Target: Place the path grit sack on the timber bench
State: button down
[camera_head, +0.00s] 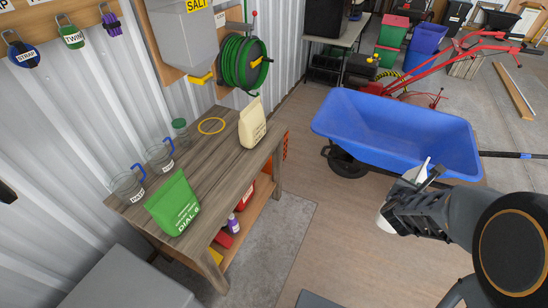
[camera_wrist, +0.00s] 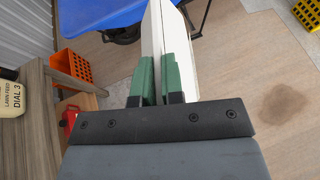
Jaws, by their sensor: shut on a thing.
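My gripper (camera_head: 412,195) is out over the floor in front of the blue wheelbarrow, to the right of the timber bench. Its green-padded fingers (camera_wrist: 158,80) are shut on a white sack (camera_wrist: 152,35), seen edge-on in the wrist view. In the head view only pale parts of the white sack (camera_head: 386,222) show around the fingers. No label on it is visible, so I cannot read whether it is the path grit. The timber bench (camera_head: 222,170) stands against the wall at left. It also shows at the left of the wrist view (camera_wrist: 38,115).
On the bench stand a green sack (camera_head: 176,205), a cream lawn feed sack (camera_head: 253,124), two clear jugs (camera_head: 128,185) and a green-lidded jar (camera_head: 180,130). Bare wood shows between the sacks. The blue wheelbarrow (camera_head: 400,130) stands behind my gripper.

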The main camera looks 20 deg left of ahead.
aim_at(224, 166)
jog(key=i, duration=2.95)
jog(key=u, duration=4)
jog(key=i, duration=0.35)
jog(key=z, duration=0.05)
